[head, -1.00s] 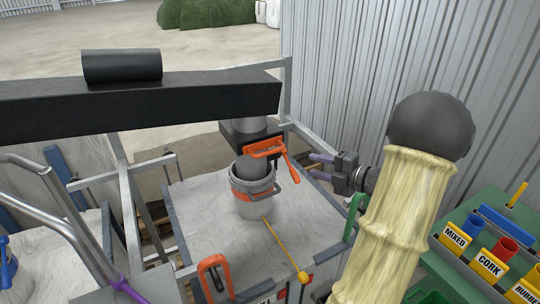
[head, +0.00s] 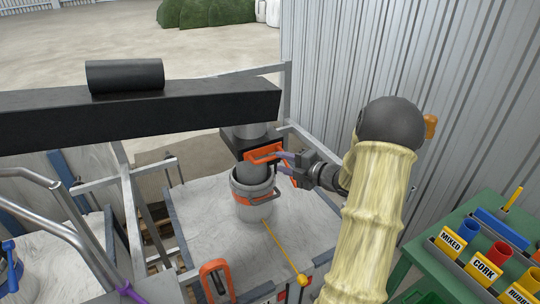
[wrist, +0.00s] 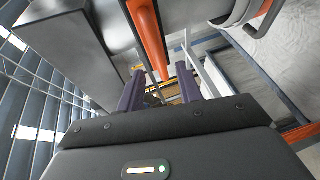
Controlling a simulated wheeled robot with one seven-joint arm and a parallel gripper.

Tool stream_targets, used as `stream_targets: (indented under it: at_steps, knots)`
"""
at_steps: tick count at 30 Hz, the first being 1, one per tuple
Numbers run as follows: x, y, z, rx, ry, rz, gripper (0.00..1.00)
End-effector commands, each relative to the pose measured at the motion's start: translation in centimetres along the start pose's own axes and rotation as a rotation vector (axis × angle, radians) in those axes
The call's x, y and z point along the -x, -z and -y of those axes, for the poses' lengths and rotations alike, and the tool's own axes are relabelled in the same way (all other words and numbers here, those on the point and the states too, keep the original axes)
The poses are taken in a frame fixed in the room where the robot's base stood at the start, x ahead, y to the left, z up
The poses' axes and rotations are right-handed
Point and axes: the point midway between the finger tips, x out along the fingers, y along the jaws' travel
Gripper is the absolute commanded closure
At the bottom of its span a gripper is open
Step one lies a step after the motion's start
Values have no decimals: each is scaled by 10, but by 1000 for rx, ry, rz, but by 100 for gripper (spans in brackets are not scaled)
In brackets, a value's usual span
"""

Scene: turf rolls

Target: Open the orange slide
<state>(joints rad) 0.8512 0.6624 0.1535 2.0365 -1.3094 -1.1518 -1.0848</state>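The orange slide (head: 264,152) is an orange frame with a handle on the front of a dark outlet box under the black beam, above a grey bucket (head: 252,207) with an orange band. In the wrist view an orange bar (wrist: 149,38) runs down to the space between my fingertips. My gripper (head: 277,161) is at the right side of the slide. Its two purple fingers are apart in the wrist view (wrist: 160,85), with the bar's lower end between them in the picture. I cannot tell whether they touch it. My fingers partly hide the slide's right side.
The bucket stands on a pale sack top (head: 200,215) inside a metal frame. Labelled bins (head: 485,265) stand on a green table at right. A corrugated wall (head: 400,60) rises behind my arm.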

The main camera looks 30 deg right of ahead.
Motion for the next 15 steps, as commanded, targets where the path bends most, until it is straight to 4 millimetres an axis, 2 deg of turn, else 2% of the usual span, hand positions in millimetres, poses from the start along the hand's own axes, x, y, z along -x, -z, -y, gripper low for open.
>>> stream_targets:
  at_steps: [6,10,15]
  knots:
    - [-38,1,-2,-2,0,-3,64]
    - [-53,0,-1,-1,0,-1,64]
    - [-60,0,0,-1,0,0,64]
